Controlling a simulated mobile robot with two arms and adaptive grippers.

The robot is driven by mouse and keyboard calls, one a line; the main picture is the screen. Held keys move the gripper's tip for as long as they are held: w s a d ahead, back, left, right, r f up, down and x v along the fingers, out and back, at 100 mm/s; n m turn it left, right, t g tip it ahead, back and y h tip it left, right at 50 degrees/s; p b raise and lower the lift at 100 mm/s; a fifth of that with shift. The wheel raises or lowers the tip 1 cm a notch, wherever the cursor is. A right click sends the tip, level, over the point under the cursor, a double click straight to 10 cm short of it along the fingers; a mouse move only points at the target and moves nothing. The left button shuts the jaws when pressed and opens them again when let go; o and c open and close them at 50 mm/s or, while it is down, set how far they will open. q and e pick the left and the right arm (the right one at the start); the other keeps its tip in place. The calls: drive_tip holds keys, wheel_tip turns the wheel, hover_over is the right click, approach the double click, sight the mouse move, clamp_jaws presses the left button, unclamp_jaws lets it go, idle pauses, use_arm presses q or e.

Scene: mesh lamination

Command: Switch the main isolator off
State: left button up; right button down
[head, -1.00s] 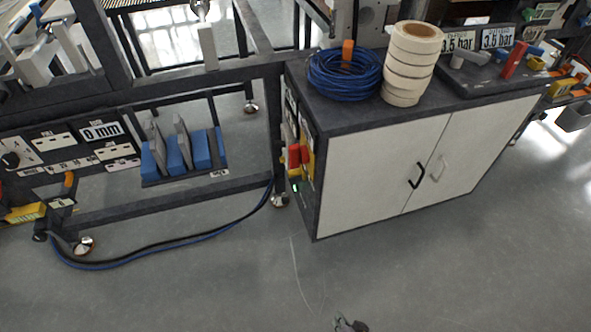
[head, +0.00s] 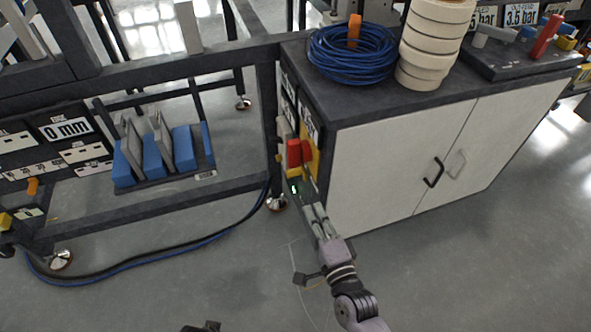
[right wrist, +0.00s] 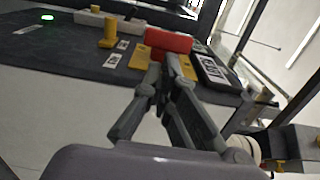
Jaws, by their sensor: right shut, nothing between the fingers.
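The main isolator's red handle (head: 300,152) stands out from a yellow plate (head: 312,130) on the narrow left end of the white-doored cabinet. The red handle also shows in the right wrist view (right wrist: 168,41), crosswise just beyond the fingertips. My right gripper (head: 309,186) is shut and empty, reaching up to the handle from below. In the right wrist view its fingertips (right wrist: 166,62) are close together right at the handle; whether they touch it I cannot tell. A dark piece at the bottom edge of the head view may be my left gripper, mostly cut off.
A green light (head: 294,188) glows below the handle. The cabinet (head: 390,170) carries a blue cable coil (head: 352,55) and stacked tape rolls (head: 432,45). A frame (head: 150,205) stands close on the left, with a cable on the floor. In the wrist view a yellow knob (right wrist: 109,32) sits beside the handle.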

sight(292, 163)
drive_tip(key=b+x, duration=0.1)
drive_tip(key=x, duration=1.1)
drive_tip(key=shift+w+a+f+b, duration=0.1)
drive_tip(key=shift+w+b, duration=0.2)
drive_tip(key=shift+b, duration=0.1)
use_arm(q)
wheel_tip(292, 163, up, 6)
drive_tip(key=w, duration=0.2)
drive_tip(key=shift+w+d, duration=0.15)
drive_tip(key=shift+w, duration=0.15)
use_arm(e)
drive_tip(key=shift+w+a, duration=0.2)
drive_tip(key=shift+w, duration=0.5)
use_arm(q)
drive_tip(key=shift+r, duration=0.1)
use_arm(e)
drive_tip(key=shift+f+b, duration=0.15)
drive_tip(key=shift+b, duration=0.95)
drive_tip(key=shift+w+t+b, duration=0.1)
drive_tip(key=shift+t+b, duration=0.3)
drive_tip(key=shift+b, duration=0.75)
use_arm(q)
wheel_tip(292, 163, up, 13)
drive_tip(key=s+t, duration=0.1)
drive_tip(key=shift+a, duration=0.2)
use_arm(e)
drive_tip(key=shift+f+t, duration=0.1)
drive_tip(key=shift+t, duration=0.2)
